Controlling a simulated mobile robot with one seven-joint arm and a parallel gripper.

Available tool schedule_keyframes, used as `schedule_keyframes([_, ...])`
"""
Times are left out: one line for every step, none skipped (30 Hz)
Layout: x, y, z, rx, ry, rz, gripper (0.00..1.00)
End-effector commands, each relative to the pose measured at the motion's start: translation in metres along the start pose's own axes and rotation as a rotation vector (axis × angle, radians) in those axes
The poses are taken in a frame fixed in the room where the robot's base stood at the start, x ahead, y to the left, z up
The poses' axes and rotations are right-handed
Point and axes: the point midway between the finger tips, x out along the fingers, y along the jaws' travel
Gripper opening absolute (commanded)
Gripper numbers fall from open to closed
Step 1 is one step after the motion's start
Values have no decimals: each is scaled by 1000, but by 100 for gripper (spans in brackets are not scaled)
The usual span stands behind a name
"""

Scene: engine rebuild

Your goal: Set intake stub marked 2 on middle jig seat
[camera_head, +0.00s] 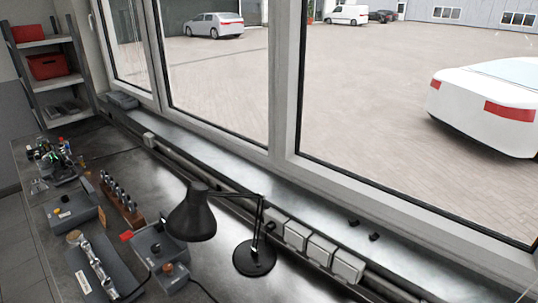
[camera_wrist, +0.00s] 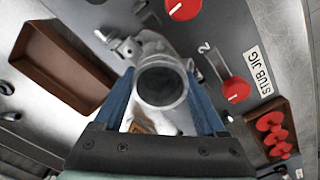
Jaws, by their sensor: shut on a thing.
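My gripper (camera_wrist: 160,78) is shut on a grey metal stub (camera_wrist: 163,88), with a blue finger on either side of it. The stub's round open end faces the wrist camera. Any number on the stub cannot be read. Beyond it lies a grey metal plate labelled "STUB JIG" (camera_wrist: 257,70). The stub and gripper hide part of the jig, so I cannot tell whether the stub touches a seat. The head view shows neither gripper nor this jig.
A brown open tray (camera_wrist: 62,68) lies left of the gripper. A smaller brown tray (camera_wrist: 258,118) with several red pieces lies right. Another red knob (camera_wrist: 183,8) is at the top. In the head view, a black lamp (camera_head: 192,218) stands on the cluttered bench by the window.

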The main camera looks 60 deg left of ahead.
Motion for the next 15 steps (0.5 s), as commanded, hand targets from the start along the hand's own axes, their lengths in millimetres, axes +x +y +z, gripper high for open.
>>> schedule_keyframes([0, 0, 0, 0, 1, 1, 0])
schedule_keyframes([0, 0, 0, 0, 1, 1, 0])
schedule_keyframes([1, 0, 0, 0, 1, 1, 0])
schedule_keyframes([1, 0, 0, 0, 1, 1, 0])
schedule_keyframes([2, 0, 0, 0, 1, 1, 0])
schedule_keyframes([2, 0, -1, 0, 1, 1, 0])
schedule_keyframes([2, 0, -1, 0, 1, 1, 0])
schedule_keyframes([2, 0, -1, 0, 1, 1, 0])
schedule_keyframes([2, 0, -1, 0, 1, 1, 0])
schedule_keyframes([2, 0, -1, 0, 1, 1, 0])
schedule_keyframes([2, 0, -1, 0, 1, 1, 0])
schedule_keyframes([2, 0, -1, 0, 1, 1, 77])
schedule_keyframes([2, 0, -1, 0, 1, 1, 82])
schedule_keyframes([2, 0, -1, 0, 1, 1, 88])
schedule_keyframes([2, 0, -1, 0, 1, 1, 95])
